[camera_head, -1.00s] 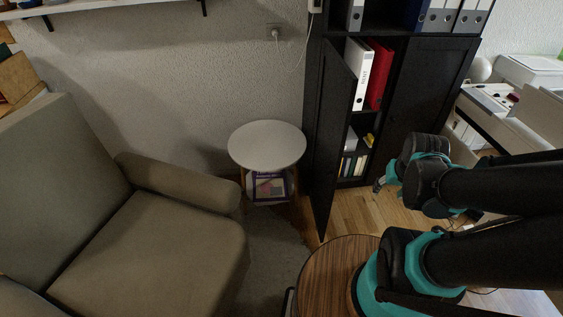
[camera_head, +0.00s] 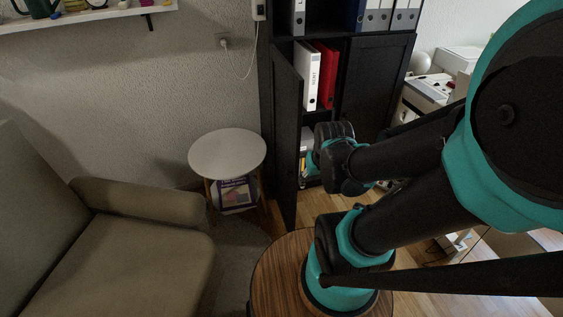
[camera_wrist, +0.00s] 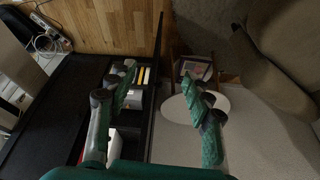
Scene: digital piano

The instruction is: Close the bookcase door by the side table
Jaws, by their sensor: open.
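The black bookcase door (camera_head: 287,140) stands open in the head view, swung out toward me between the side table and the bookcase (camera_head: 376,100). In the wrist view the door (camera_wrist: 158,45) shows edge-on as a thin dark strip. My gripper (camera_wrist: 158,75) is open and empty, its two fingers on either side of that strip in the picture; I cannot tell whether either touches the door. In the head view my arm hides the fingers. The round white side table (camera_head: 227,154) is left of the door, and its top shows behind the right finger in the wrist view (camera_wrist: 173,120).
A white binder (camera_head: 311,78) and a red binder (camera_head: 328,76) stand inside the open compartment. The beige sofa (camera_head: 105,260) fills the lower left. Cables and a power strip (camera_wrist: 45,42) lie at the upper left of the wrist view. Wooden floor (camera_wrist: 105,25) is clear near the door.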

